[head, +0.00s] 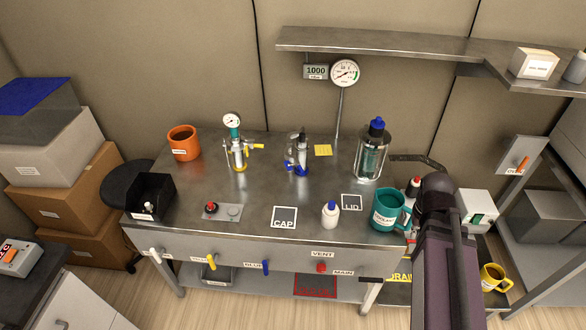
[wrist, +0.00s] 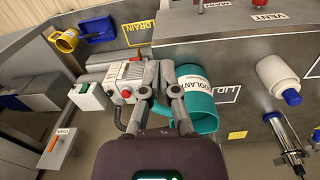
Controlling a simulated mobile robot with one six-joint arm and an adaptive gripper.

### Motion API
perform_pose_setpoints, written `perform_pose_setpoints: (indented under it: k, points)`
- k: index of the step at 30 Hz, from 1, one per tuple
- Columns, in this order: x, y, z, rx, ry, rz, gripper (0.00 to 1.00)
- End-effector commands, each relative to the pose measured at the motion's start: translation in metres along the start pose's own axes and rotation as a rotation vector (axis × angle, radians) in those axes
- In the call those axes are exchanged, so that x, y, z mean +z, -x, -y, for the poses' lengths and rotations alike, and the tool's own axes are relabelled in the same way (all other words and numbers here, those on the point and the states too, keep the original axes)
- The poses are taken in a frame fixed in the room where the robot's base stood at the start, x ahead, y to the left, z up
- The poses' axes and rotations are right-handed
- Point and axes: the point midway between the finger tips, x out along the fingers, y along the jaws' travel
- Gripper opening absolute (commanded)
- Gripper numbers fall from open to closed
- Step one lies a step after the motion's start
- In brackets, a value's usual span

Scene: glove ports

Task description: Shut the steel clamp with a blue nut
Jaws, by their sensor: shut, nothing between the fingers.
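In the head view a slim steel-and-glass fitting (head: 302,160) with a blue base ring stands mid-bench. The small steel clamp with a blue nut (head: 289,164) appears at its left side, too small to tell how far it is open. My gripper (wrist: 159,72) is shut and empty, over the bench's right end beside the teal coolant mug (wrist: 193,80), well apart from the fitting. In the head view my arm hides the fingers.
The teal mug (head: 391,209), the white bottle (head: 331,213) and the blue-topped glass vessel (head: 371,156) stand between my arm and the fitting. A gauge fitting with a yellow handle (head: 238,153) stands to its left. The bench front near the CAP label (head: 284,217) has bare room.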

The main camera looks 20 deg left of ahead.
Motion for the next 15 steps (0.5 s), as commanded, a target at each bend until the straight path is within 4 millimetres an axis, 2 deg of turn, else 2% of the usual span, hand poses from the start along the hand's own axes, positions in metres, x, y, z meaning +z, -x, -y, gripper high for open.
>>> perform_pose_setpoints:
  k: [1, 8, 15]
  points:
    - [-0.01, 0.001, 0.007, 0.012, 0.046, 0.002, 0.0]
    - [-0.048, 0.007, 0.047, 0.095, 0.324, 0.021, 0.0]
    - [-0.085, 0.015, 0.1, 0.189, 0.632, 0.051, 0.0]
